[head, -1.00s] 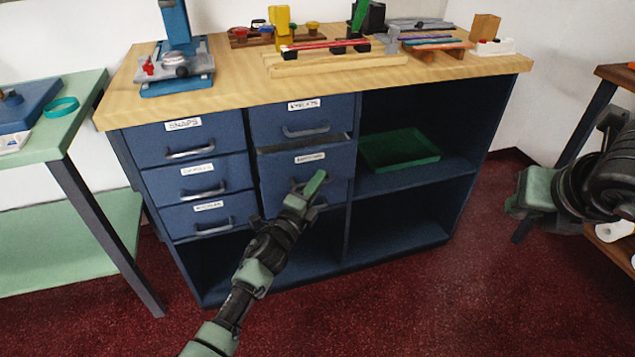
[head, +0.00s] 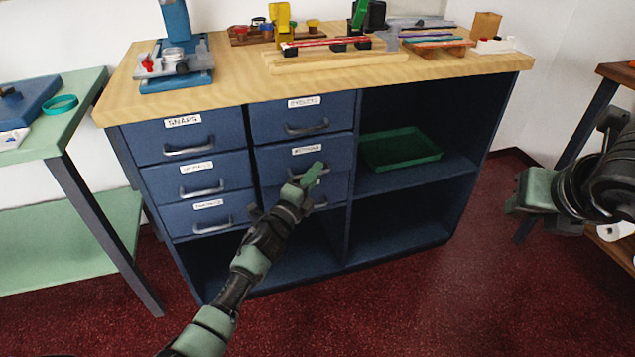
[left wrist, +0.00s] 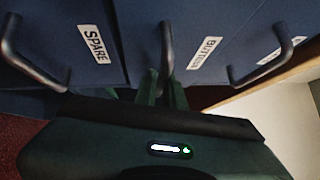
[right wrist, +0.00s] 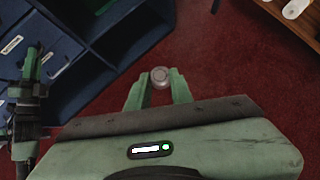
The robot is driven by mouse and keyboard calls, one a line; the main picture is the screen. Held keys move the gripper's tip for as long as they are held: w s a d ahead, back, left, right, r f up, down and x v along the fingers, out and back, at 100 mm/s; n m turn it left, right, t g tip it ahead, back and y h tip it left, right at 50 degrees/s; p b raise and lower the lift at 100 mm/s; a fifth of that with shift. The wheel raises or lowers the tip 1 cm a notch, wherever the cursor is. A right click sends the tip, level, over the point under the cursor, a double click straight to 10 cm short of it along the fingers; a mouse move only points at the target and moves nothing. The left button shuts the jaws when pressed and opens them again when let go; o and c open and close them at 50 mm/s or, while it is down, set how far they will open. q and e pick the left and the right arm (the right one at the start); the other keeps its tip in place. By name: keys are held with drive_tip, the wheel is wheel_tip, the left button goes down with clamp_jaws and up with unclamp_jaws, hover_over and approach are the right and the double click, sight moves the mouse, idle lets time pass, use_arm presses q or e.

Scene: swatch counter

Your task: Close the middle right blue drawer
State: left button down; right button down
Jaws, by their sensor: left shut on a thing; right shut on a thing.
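The middle right blue drawer (head: 275,159) is in the right column of the workbench, below the top right drawer. Its front looks flush with the drawers around it, and no gap shows above it. My left gripper (head: 311,178) is at this drawer's front, shut on its grey bar handle. In the left wrist view the handle (left wrist: 167,42) runs down between the green fingers, beside a label that seems to read BUTTONS (left wrist: 205,52). My right gripper (right wrist: 160,88), away to the right of the bench, is shut on a small grey round object (right wrist: 160,75).
The top right drawer (head: 275,122) and the left column drawers (head: 150,147) look shut. A green tray (head: 400,148) lies in the open shelf to the right. Tools stand on the wooden top (head: 235,75). A green table (head: 85,85) is at left; red floor is clear in front.

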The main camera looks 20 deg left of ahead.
use_arm(q)
drive_tip(key=shift+w+a, duration=0.5)
drive_tip(key=shift+w, duration=0.1)
drive_tip(key=c, duration=1.5)
unclamp_jaws()
drive_tip(key=p+v, duration=0.2)
drive_tip(key=v, duration=1)
drive_tip(key=shift+r, duration=0.1)
